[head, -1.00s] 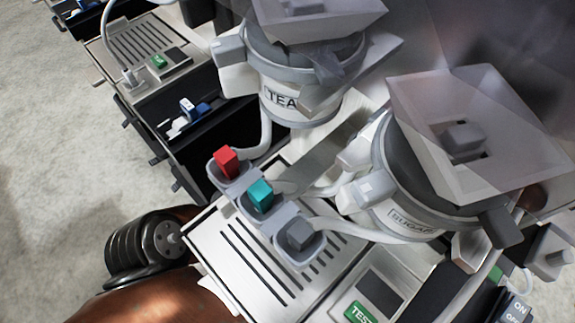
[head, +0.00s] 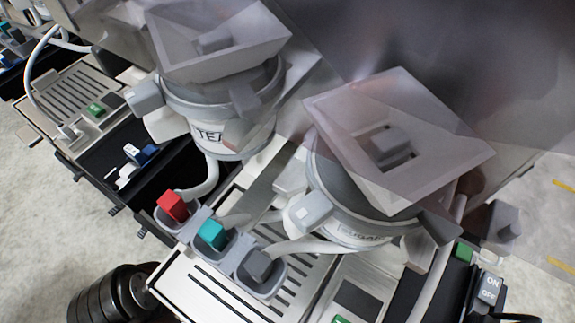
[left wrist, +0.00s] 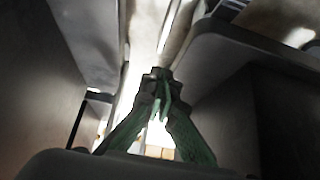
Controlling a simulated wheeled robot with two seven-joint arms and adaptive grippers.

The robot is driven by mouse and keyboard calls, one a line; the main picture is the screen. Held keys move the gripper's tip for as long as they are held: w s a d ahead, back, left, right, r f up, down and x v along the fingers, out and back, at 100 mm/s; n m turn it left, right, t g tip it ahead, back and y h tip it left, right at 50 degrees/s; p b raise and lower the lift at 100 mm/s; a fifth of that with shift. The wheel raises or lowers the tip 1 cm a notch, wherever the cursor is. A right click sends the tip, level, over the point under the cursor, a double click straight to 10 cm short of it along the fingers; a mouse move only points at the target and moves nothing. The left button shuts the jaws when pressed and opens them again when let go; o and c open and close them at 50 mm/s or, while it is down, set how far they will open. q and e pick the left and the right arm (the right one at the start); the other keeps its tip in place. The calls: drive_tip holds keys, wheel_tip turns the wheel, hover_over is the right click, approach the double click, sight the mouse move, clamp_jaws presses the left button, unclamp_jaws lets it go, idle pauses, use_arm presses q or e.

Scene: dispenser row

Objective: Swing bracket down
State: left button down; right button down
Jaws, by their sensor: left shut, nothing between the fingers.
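A grey bracket-like holder (head: 243,257) with three cups stands over the slotted drip tray of the near dispenser. A red block (head: 172,206), a teal block (head: 213,234) and a grey block (head: 258,265) top its spouts; I cannot tell whether this is the task's bracket. My left gripper (left wrist: 161,76) shows in the left wrist view, its green fingers closed together and empty. It is between dark panels, with a pale ledge (left wrist: 235,42) at the upper right. What it faces is too blurred to name. My right gripper is not in view.
A tea canister (head: 220,110) and a sugar canister (head: 365,190) with square hoppers stand behind the holder. White hoses run to the spouts. A second dispenser tray (head: 72,98) is at the upper left. Bare floor (head: 45,215) shows at the left. An on/off switch (head: 488,288) is at the lower right.

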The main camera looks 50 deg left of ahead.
use_arm(q)
drive_tip(key=shift+v, duration=1.45)
drive_tip(key=shift+w+r, duration=0.1)
drive_tip(key=shift+a, duration=0.15)
